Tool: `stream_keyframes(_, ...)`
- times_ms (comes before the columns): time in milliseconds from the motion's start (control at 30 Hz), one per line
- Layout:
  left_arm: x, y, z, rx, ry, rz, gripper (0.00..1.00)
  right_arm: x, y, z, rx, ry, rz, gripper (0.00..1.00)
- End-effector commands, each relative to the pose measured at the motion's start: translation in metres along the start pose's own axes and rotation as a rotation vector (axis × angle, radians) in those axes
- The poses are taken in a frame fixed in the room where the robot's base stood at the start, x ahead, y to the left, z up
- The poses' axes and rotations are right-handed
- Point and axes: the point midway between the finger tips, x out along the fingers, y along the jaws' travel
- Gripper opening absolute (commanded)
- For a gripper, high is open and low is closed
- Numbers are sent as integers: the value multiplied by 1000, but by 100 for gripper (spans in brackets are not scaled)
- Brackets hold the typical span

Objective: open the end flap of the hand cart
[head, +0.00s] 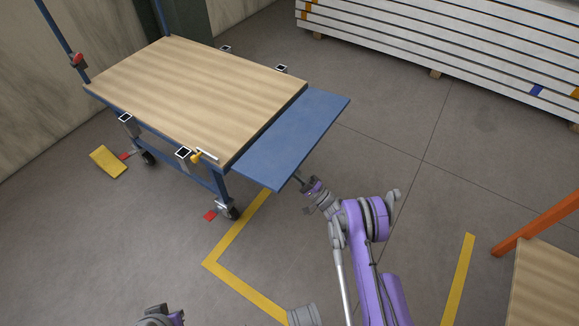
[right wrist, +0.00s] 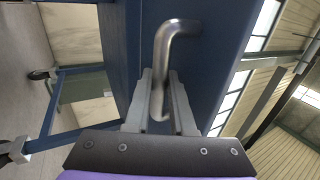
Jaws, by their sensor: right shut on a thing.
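The hand cart has a wooden top (head: 190,95) on a blue frame. Its end flap (head: 293,135) is a blue panel that sticks out from the right end of the top, roughly level with it. My right gripper (head: 300,181) is at the flap's near outer edge. In the right wrist view, the gripper (right wrist: 160,110) is shut on a bent metal handle (right wrist: 172,40) fixed to the blue panel (right wrist: 215,40). Only a small part of my left arm shows at the bottom left of the head view; its fingers are out of sight.
A yellow latch (head: 197,158) with a pale rod sits at the cart's near corner. A caster (head: 228,211) stands below, beside yellow floor tape (head: 235,278). Stacked white panels (head: 450,50) lie at the back right. An orange post (head: 540,222) is at right. Floor right of the flap is clear.

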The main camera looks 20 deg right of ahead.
Motion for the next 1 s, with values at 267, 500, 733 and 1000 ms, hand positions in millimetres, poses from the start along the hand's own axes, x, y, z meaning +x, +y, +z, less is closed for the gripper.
stream_keyframes(267,0,0,0,0,0,0,0,2,1,0,1,1,-5,0)
stream_keyframes(500,0,0,0,0,0,0,0,2,1,0,1,1,-5,40)
stream_keyframes(733,0,0,0,0,0,0,0,1,0,0,1,0,-6,52)
stream_keyframes(1000,0,0,0,0,0,0,0,0,0,0,1,0,-6,52)
